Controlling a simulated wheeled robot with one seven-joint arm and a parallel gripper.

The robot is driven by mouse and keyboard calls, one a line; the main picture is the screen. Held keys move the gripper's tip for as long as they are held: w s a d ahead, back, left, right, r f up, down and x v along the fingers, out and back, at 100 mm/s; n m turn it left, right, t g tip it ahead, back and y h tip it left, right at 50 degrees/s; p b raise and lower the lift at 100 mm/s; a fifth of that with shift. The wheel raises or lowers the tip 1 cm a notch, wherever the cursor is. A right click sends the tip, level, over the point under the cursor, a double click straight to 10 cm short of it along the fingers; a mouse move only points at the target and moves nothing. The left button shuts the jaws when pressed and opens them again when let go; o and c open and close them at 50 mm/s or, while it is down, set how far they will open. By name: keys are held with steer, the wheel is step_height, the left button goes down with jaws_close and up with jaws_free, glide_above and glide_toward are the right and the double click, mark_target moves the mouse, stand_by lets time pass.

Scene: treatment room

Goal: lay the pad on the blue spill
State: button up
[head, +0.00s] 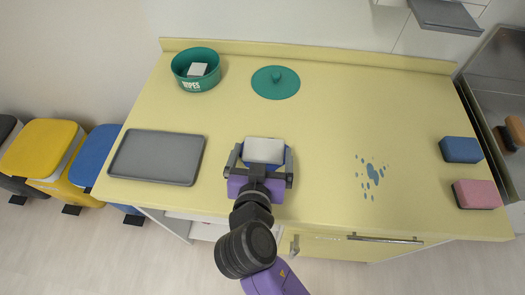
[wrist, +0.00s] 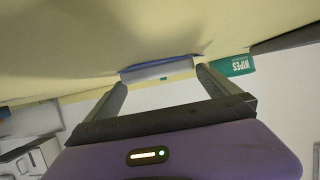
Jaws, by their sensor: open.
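A white pad (head: 264,150) lies near the table's front edge, left of the middle, with a blue piece (head: 289,160) under or around it; I cannot tell whether the two are joined. My gripper (head: 263,154) is open, with one finger on each side of the pad. In the wrist view the pad (wrist: 157,70) shows as a pale slab with a blue edge, between and just beyond the tips of my open gripper (wrist: 160,78). Contact cannot be made out. The blue spill (head: 373,174) is a splash with several drops on the bare table, right of my gripper.
A grey tray (head: 157,158) lies on the left. A green wipes tub (head: 196,84) with a white item (head: 198,69) in it and a round green lid (head: 275,92) stand at the back. Blue (head: 461,150) and pink (head: 477,195) sponges lie at the right edge. The table between gripper and spill is clear.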

steer(key=b+v, duration=0.1)
steer(key=v, duration=1)
steer(key=shift+s, duration=0.1)
steer(key=shift+a+r+n, duration=0.25)
steer(key=shift+a+n, duration=0.05)
steer(key=a+n+y, duration=0.1)
steer(key=a+r+n+y, duration=0.1)
steer(key=a, duration=0.1)
steer(key=a+r+y, duration=0.1)
steer(key=shift+a+r+n+t, duration=0.1)
steer(key=shift+a+n+t, duration=0.1)
steer(key=shift+n+t, duration=0.2)
steer(key=n+y, duration=0.1)
steer(key=s+a+n+y, duration=0.1)
steer(key=y, duration=0.1)
steer(key=shift+s+a+n+y, duration=0.2)
steer(key=shift+n+y, duration=0.1)
steer(key=shift+n, duration=0.1)
steer(key=s+d+f+m+h, duration=0.1)
steer(key=s+d+m+h, duration=0.1)
steer(key=s+d, duration=0.4)
steer(key=s+d+f+m+h, duration=0.1)
steer(key=s+d, duration=0.5)
steer(key=d, duration=0.7)
steer(key=s+d+f+m+h, duration=0.2)
steer(key=s+d+h, duration=0.1)
steer(key=s+d, duration=0.4)
steer(key=d, duration=0.3)
steer(key=shift+d+m, duration=0.3)
steer(key=shift+m, duration=0.1)
